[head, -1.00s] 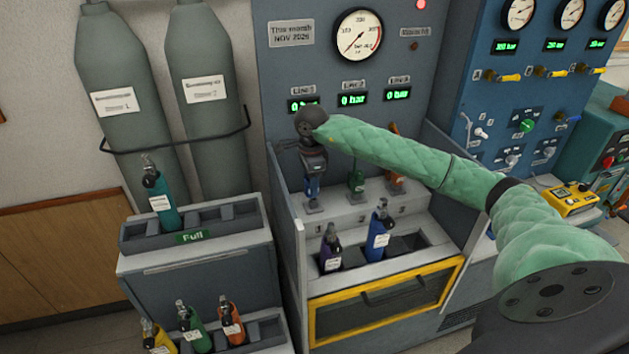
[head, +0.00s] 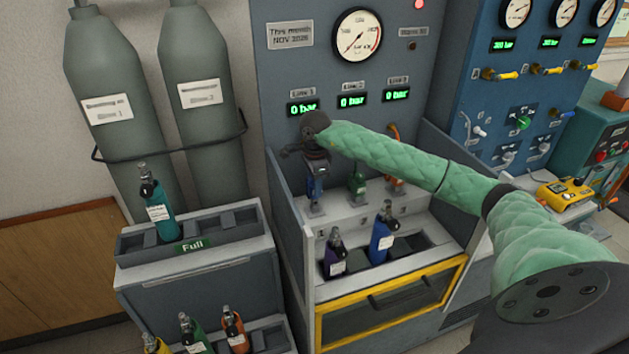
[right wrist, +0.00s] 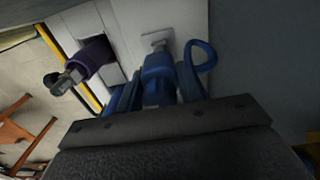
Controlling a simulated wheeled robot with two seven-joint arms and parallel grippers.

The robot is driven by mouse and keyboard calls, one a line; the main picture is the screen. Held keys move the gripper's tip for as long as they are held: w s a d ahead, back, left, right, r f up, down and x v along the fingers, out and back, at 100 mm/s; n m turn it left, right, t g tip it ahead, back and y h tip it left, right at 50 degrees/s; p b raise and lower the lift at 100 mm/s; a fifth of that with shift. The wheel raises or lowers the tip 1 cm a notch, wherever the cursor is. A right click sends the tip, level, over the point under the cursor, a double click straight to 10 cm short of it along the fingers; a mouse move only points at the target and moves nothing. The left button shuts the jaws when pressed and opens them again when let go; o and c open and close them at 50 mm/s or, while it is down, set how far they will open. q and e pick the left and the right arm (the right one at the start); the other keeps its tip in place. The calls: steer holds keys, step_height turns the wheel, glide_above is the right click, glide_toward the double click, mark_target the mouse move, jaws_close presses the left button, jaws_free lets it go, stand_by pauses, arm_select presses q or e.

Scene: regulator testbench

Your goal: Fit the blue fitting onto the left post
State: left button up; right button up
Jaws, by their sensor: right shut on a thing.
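The blue fitting (head: 313,188) is at the left post (head: 316,210) on the bench's ledge, under the Line 1 display. My right gripper (head: 316,170) is above that post and shut on the blue fitting. In the right wrist view the fitting (right wrist: 158,70) sits between the fingers (right wrist: 155,95), in line with the post's pale base plate (right wrist: 155,40). A blue loop (right wrist: 203,58) stands beside it. I cannot tell whether the fitting is fully seated, as the joint is partly hidden. My left gripper is not in view.
Green (head: 357,183) and orange (head: 394,170) fittings stand on the posts to the right. Purple (head: 335,257) and blue (head: 382,238) bottles stand in the bench's slots in front. A side panel (head: 288,215) rises close to the left. A rack with a teal bottle (head: 157,205) stands further left.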

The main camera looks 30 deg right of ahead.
steer(key=shift+w+a, duration=0.1)
steer(key=shift+w, duration=0.05)
steer(key=shift+b, duration=0.8)
stand_by(0.9)
steer(key=shift+f+b, duration=1.65)
steer(key=shift+f, duration=0.15)
stand_by(1.2)
steer(key=o, duration=1.2)
steer(key=shift+o, duration=0.2)
step_height(320, 180, up, 6)
steer(key=shift+r+b, duration=0.1)
steer(key=shift+b, duration=1.05)
steer(key=shift+r, duration=0.8)
